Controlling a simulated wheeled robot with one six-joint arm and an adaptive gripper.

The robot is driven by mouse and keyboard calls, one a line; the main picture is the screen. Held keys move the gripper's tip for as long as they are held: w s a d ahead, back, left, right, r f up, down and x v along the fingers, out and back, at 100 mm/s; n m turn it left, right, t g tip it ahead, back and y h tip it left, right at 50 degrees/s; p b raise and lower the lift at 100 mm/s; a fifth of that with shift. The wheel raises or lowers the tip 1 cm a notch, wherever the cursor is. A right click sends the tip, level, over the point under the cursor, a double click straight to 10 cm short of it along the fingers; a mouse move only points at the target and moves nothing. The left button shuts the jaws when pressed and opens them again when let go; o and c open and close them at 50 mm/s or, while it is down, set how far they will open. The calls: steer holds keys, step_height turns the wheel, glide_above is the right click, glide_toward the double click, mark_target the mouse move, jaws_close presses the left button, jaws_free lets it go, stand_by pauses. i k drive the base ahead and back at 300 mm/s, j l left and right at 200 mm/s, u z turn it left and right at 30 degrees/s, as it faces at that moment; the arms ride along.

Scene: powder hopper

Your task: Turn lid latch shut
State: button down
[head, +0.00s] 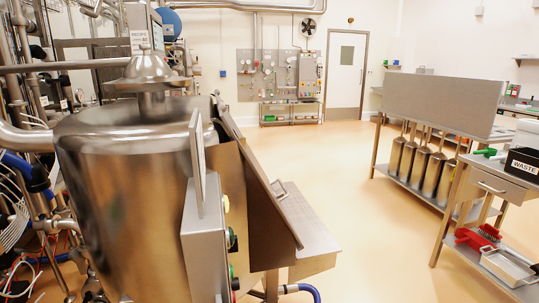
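A steel hopper stands at the centre left, beside a large steel tank. A long slanted steel panel (258,187), which looks like its lid, runs along its side and carries a small bar handle (280,189). A flat steel shelf or lip (312,232) joins it on the right. I cannot make out the lid latch or tell its position. My gripper is not in view.
The large steel tank (120,200) and a grey control box (203,245) with coloured buttons block the near left. Pipes and hoses crowd the far left. A steel bench (486,186) with a waste box (524,164) stands right. The floor (375,225) between is clear.

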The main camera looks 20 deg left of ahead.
mark_target(278, 194)
steer(key=i+l+u, duration=0.3)
steer(key=i+l, duration=0.5)
steer(key=u, duration=1.25)
